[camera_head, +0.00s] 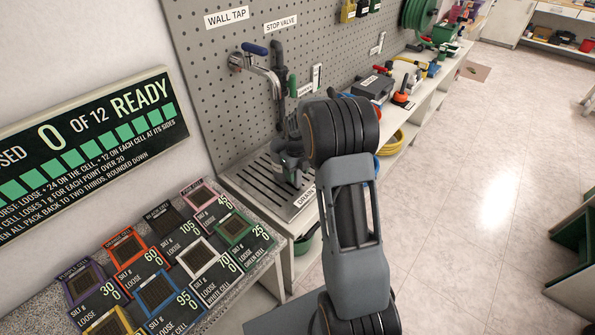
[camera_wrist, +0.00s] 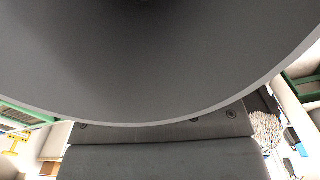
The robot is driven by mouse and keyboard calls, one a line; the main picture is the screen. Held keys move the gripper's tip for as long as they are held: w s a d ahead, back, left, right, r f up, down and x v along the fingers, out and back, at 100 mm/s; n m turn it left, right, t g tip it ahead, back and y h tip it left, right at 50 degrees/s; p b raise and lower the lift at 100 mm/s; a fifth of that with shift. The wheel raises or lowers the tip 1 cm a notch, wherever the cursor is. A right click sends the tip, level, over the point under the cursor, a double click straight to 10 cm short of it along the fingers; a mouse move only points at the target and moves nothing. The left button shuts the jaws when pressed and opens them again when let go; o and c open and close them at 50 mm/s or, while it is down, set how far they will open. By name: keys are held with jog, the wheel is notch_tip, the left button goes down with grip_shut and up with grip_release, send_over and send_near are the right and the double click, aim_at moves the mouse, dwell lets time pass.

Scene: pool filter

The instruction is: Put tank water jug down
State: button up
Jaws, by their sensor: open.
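No tank water jug can be made out in either view. The labelled drain (camera_head: 262,187), a slatted grey tray, lies at the foot of the pegboard below the wall tap (camera_head: 250,62). My gripper (camera_head: 290,172) is open, low over the drain's right part, partly hidden by my own arm. Its fingertips are too small and dark to separate clearly. In the wrist view a large dark grey curved surface fills the top. I cannot tell whether it is my own part or a held thing.
Labelled coloured cells (camera_head: 155,290) cover the speckled counter at left, near the drain. A stop valve pipe (camera_head: 278,85) stands beside the tap. A grey box (camera_head: 375,87) and tools line the shelf behind. A green bin (camera_head: 305,238) sits below. The floor (camera_head: 480,200) at right is clear.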

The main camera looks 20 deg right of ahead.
notch_tip(320, 180, up, 7)
jog(key=shift+r, duration=0.1)
jog(key=s+a+r+n+t, duration=0.1)
jog(key=s+a+r+n, duration=0.7)
jog(key=n, duration=0.6)
jog(key=s+a+n+t, duration=0.2)
jog(key=s+n, duration=1.2)
jog(key=n, duration=0.5)
jog(key=shift+a+f+n, duration=0.3)
jog(key=shift+a, duration=0.05)
